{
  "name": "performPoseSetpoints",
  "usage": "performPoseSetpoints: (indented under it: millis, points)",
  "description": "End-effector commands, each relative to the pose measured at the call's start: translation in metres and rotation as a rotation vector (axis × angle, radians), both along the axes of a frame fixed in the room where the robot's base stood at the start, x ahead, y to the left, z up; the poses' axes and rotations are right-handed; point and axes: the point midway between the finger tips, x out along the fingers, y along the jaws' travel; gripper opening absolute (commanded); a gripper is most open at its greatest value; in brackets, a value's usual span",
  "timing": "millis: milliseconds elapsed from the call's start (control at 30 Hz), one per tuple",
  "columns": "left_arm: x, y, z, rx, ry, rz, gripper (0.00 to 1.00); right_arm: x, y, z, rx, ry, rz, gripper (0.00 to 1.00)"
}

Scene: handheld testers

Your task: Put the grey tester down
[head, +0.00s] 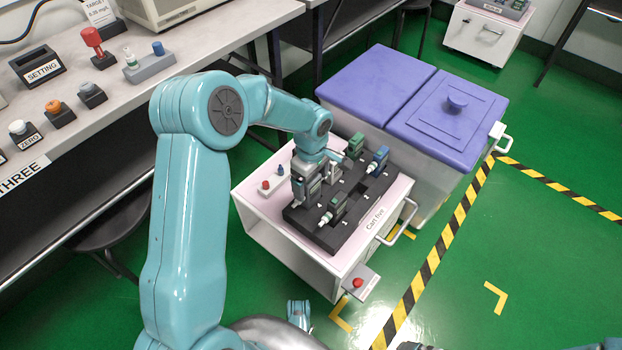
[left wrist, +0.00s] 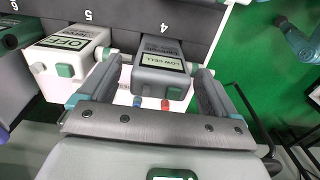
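In the head view my left gripper (head: 307,176) is over the left corner of the rack (head: 330,238) on the cart, and partly hides the tester there.
A white tester (left wrist: 75,50) with an "OFF" screen stands close beside, at mark 5. Green (head: 356,145) and blue (head: 378,158) testers share the rack. The cart (head: 250,200) stands against purple-lidded bins (head: 375,85). A bench (head: 190,45) with button boxes is at left.

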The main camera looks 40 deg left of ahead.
Motion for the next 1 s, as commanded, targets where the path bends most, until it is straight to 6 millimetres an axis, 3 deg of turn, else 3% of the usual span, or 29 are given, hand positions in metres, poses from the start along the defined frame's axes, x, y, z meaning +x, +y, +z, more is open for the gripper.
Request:
performPoseSetpoints:
  millis: [233, 500, 700, 1000]
  points:
    - [0.001, 0.0, 0.016, 0.001, -0.003, 0.001, 0.91, -0.001, 0.001, 0.009, 0.001, 0.002, 0.005, 1.0]
    - [0.001, 0.0, 0.08, 0.001, -0.004, 0.0, 0.91, -0.007, 0.006, 0.033, 0.005, 0.012, 0.025, 1.0]
    - [0.0, 0.0, 0.113, 0.001, -0.002, 0.0, 0.91, -0.009, 0.009, 0.043, 0.007, 0.016, 0.036, 1.0]
    - [0.0, 0.0, 0.123, 0.0, 0.0, 0.0, 0.91, -0.01, 0.009, 0.045, 0.007, 0.018, 0.04, 1.0]
